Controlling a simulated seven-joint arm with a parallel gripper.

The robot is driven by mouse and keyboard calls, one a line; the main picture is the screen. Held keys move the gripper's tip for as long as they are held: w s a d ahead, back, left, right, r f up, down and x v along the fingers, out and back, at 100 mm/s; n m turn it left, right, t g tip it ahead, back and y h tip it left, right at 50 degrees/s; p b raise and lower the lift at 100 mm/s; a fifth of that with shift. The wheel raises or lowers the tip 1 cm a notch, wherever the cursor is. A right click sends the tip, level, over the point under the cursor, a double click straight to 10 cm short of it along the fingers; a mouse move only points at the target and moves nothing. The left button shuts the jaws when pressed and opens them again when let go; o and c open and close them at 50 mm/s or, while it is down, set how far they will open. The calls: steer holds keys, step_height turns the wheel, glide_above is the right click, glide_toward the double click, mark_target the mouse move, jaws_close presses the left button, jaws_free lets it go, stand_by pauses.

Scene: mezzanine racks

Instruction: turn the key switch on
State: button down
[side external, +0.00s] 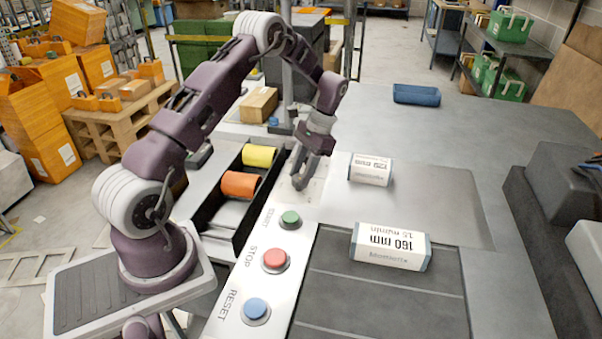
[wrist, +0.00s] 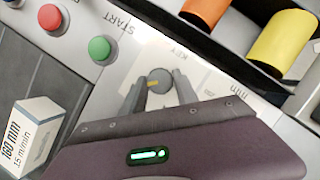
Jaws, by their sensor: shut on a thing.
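The key switch (wrist: 160,90) is a round dark knob with a short yellow mark, set in the pale panel beside the lettering "KEY". In the wrist view my gripper (wrist: 158,88) has one finger on each side of the knob and is shut on it. The yellow mark lies roughly crosswise between the fingers.
Green START (side external: 290,220), red STOP (side external: 275,260) and blue RESET (side external: 256,310) buttons line the panel. A black tray (side external: 210,222) beside it holds yellow (side external: 259,156) and orange (side external: 239,184) cylinders. Two labelled boxes (side external: 390,247) (side external: 371,170) stand on the other side.

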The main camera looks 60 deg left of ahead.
steer(key=c, duration=0.9)
jaws_free()
steer(key=shift+c, duration=0.2)
steer(key=v, duration=0.7)
steer(key=shift+r, duration=0.1)
